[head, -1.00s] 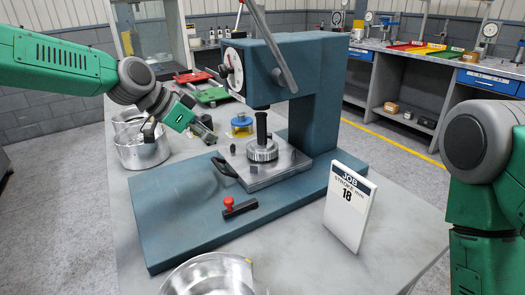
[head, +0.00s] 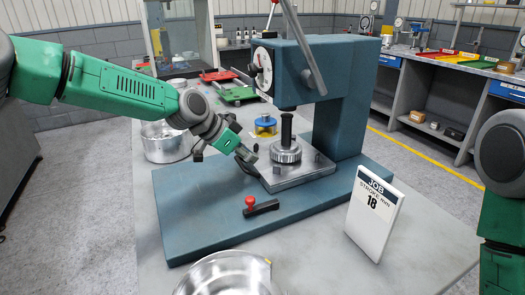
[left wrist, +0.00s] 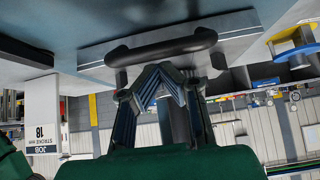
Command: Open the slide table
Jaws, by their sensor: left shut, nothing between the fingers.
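The slide table is a grey metal plate (head: 312,173) on the blue base of the press, with a toothed gear (head: 286,155) and a black post on top. Its black handle (left wrist: 180,46) is on the plate's left side and crosses the upper part of the left wrist view. My left gripper (head: 247,155) is shut and empty, right at the handle, and partly hides it in the head view. In the left wrist view its fingertips (left wrist: 158,72) are just below the handle bar; I cannot tell whether they touch it. My right gripper is out of view.
The blue press (head: 343,110) with its grey lever (head: 303,50) rises behind the plate. A red-knobbed black part (head: 261,208) lies on the base. A white job card (head: 374,213) stands at right. Metal pots stand at left (head: 166,144) and in front (head: 226,275).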

